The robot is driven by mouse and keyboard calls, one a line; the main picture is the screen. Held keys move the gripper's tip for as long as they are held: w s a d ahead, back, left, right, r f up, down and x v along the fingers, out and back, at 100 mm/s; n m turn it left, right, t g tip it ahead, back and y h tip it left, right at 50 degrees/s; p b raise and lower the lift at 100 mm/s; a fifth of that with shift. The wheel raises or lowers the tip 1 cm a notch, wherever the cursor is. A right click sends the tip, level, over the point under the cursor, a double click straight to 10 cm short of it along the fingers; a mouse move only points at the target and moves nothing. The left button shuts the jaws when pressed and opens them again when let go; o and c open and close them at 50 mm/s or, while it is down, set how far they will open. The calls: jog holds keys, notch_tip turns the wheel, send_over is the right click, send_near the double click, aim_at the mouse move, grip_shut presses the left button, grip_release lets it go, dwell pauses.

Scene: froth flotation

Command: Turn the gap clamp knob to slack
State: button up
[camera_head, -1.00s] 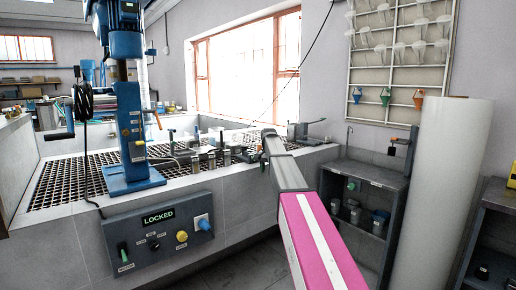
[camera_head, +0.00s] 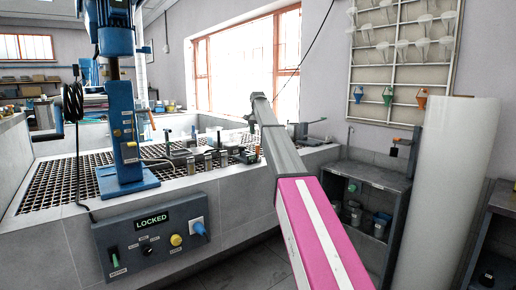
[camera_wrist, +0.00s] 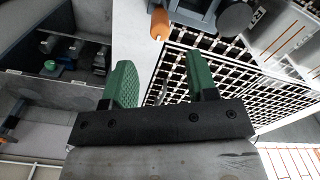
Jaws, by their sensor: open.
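In the wrist view my gripper (camera_wrist: 158,85) is open and empty, its two green ridged fingers apart. Beyond the fingertips are a dark round knob-like part (camera_wrist: 235,16) and an orange handle (camera_wrist: 159,22) at the bench edge; neither is touched. I cannot tell for certain which part is the gap clamp knob. In the head view my pink and grey arm reaches toward the back of the bench, and my fingers cannot be made out there. A control panel (camera_head: 160,248) on the bench front shows LOCKED, with a yellow knob (camera_head: 176,240) and a blue plug (camera_head: 199,228).
A blue drill-like stand (camera_head: 125,140) rises from the grated bench (camera_head: 45,190) at left. Small metal devices (camera_head: 205,160) stand on the bench. A grey shelf unit (camera_head: 378,180) and a white cylinder (camera_head: 450,190) stand at right. The floor strip between looks clear.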

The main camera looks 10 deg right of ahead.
aim_at(258, 146)
notch_tip(258, 146, down, 9)
jog(key=shift+r, duration=0.2)
jog(key=shift+c, duration=0.4)
jog(key=c, duration=0.9)
